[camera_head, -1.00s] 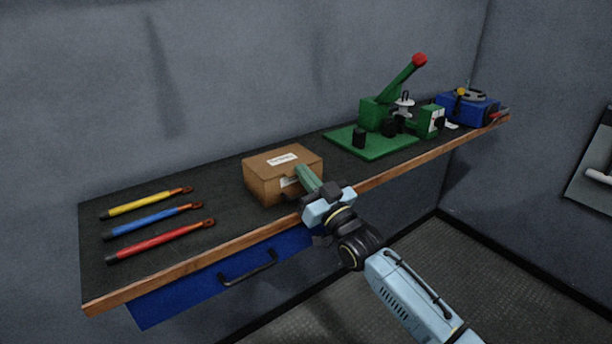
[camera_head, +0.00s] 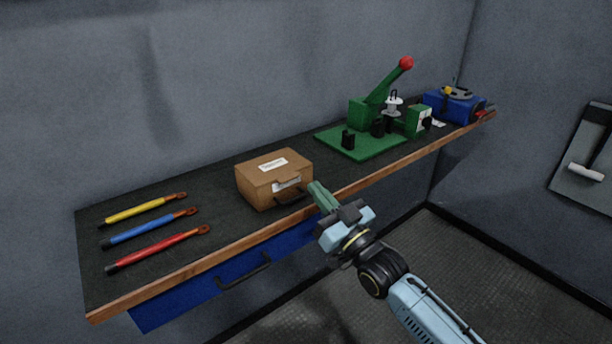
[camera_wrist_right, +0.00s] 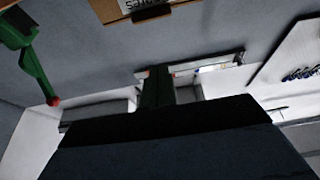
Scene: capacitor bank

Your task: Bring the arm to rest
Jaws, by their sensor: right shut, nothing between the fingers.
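My right gripper (camera_head: 318,190) is shut and empty, its green fingers together. A gap shows between the fingertips and the box. The right arm comes in from the bottom right. In the right wrist view the dark fingers (camera_wrist_right: 157,78) stick up from the wide dark gripper body, with nothing held. The brown box also shows at the top of that view (camera_wrist_right: 180,12). My left gripper is not in view.
The dark workbench (camera_head: 215,217) runs along the wall. Yellow (camera_head: 138,210), blue (camera_head: 145,229) and red (camera_head: 155,249) cables lie at its left. A green press (camera_head: 370,142) and blue device (camera_head: 452,107) stand at the right. A blue drawer (camera_head: 200,302) with a black handle is below. Floor space is clear.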

